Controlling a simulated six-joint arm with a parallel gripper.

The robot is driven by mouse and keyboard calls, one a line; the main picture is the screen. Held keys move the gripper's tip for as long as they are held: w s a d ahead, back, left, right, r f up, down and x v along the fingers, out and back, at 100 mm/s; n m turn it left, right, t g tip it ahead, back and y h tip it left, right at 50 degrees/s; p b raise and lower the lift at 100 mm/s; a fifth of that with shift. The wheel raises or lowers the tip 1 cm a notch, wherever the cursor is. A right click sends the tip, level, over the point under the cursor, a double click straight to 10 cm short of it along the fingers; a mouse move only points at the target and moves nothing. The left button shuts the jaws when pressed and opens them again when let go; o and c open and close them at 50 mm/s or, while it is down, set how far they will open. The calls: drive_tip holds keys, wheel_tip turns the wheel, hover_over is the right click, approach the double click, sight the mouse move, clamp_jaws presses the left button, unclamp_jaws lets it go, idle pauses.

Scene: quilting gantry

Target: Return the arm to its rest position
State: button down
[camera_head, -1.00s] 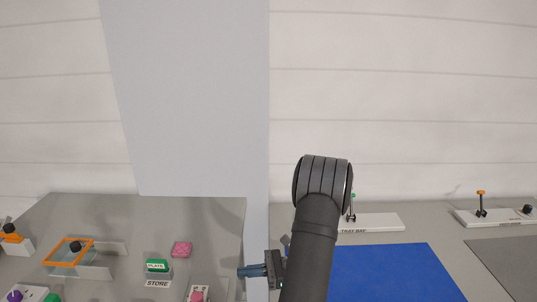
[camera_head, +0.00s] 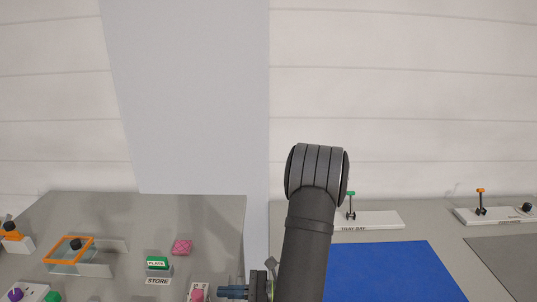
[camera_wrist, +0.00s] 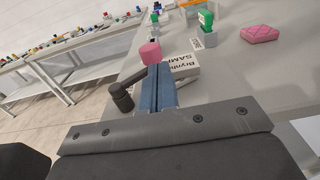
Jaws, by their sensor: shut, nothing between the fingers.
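My gripper (camera_head: 232,292) shows at the bottom of the head view, left of my dark forearm, low over the right edge of the left table. In the wrist view its two blue fingers (camera_wrist: 159,88) lie side by side, shut and empty. A pink knob (camera_wrist: 151,53) and a white labelled block (camera_wrist: 185,66) are just beyond the fingertips, partly hidden by them. In the head view the pink knob (camera_head: 197,295) is a little left of the fingers. Whether the fingers touch anything cannot be told.
A pink quilted block (camera_head: 181,247) and a green block (camera_head: 157,263) at the STORE label are on the left table, with an orange frame (camera_head: 68,250) farther left. A blue mat (camera_head: 390,270) and a green-knobbed lever (camera_head: 351,204) are right of my arm. A dark lever (camera_wrist: 122,92) is beside the fingers.

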drive_tip(key=s+d+m+t, duration=0.1)
drive_tip(key=s+d+t, duration=0.1)
drive_tip(key=d, duration=0.6)
drive_tip(key=s+d+m+t, duration=0.2)
drive_tip(key=s+d, duration=0.1)
drive_tip(key=d, duration=0.5)
drive_tip(key=shift+s+t+h, duration=0.15)
drive_tip(key=shift+t+h, duration=0.15)
drive_tip(key=shift+a, duration=0.1)
drive_tip(key=x, duration=1.4)
